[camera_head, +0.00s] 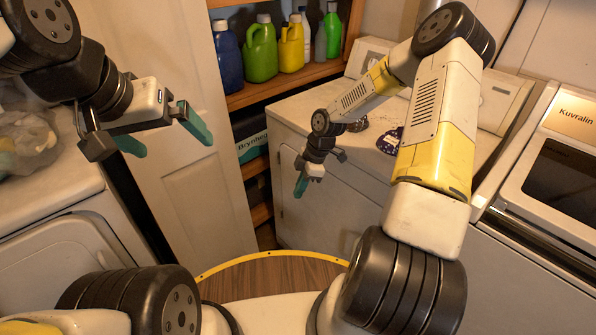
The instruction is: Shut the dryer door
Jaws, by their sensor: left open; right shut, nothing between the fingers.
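A white appliance (285,105) with a raised control panel stands in the middle, and its front carries a pale door panel (325,217) that looks about flush. Another white appliance at lower left has a rounded door (62,262), partly cut off by the frame and my arm. I cannot tell for certain which is the dryer, or whether either door is fully latched. My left gripper (165,135) is open and empty, in front of the tall white panelled door. My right gripper (301,186) is shut and empty, close to the middle appliance's front; contact cannot be told.
A wooden shelf (283,83) at the back holds several detergent bottles. A tall white panelled door (160,40) stands behind my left gripper. Another white machine (575,200) stands at right. A clear bag (28,140) lies at left.

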